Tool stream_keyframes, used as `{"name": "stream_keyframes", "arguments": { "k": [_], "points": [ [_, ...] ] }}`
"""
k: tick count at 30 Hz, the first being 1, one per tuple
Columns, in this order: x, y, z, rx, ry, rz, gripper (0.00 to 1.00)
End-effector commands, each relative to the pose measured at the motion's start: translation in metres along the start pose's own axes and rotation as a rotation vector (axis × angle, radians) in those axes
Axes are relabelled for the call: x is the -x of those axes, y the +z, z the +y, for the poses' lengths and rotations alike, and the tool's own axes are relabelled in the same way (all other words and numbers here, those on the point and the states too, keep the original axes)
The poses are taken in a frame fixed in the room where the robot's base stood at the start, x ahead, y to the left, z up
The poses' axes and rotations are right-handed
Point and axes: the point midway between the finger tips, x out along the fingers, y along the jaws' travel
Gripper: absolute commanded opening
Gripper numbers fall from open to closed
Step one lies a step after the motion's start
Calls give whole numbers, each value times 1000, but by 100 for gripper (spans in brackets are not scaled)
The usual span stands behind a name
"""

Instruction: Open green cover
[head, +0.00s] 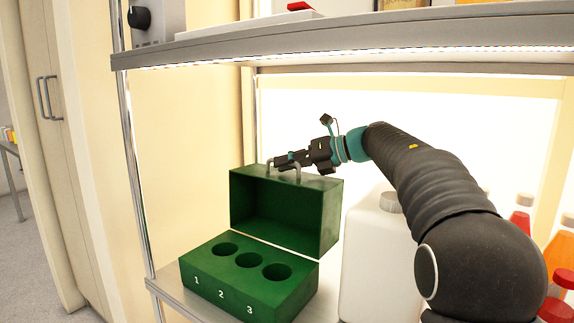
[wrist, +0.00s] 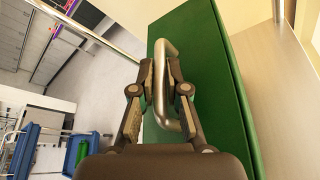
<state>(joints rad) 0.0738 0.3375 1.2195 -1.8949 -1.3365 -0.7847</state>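A green box stands on the shelf in the head view. Its base (head: 232,295) has three round holes numbered 1, 2 and 3. The green cover (head: 322,222) is raised above and behind the base, its hollow side facing forward. A metal handle (head: 270,168) is on the cover's top; it also shows in the wrist view (wrist: 186,113). My gripper (head: 283,161) is at the handle, its fingers on both sides of the bar. In the wrist view the fingertips (wrist: 159,72) close around the handle. The holes look empty.
A white jug (head: 372,255) stands right of the box, close to the cover, under my arm. Bottles with red and orange contents (head: 521,216) stand at the far right. An upper shelf (head: 350,38) spans above my gripper. A metal post (head: 133,170) stands at the left.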

Motion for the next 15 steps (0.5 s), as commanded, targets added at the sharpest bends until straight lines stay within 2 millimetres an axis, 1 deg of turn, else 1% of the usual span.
{"name": "stream_keyframes", "arguments": {
  "k": [10, 13, 15],
  "points": [
    [1, 0, 0, 0, 0, 0, 23],
    [7, 0, 0, 0, 0, -1, 23],
    [15, 1, 0, 0, -1, -2, 23]
  ]
}}
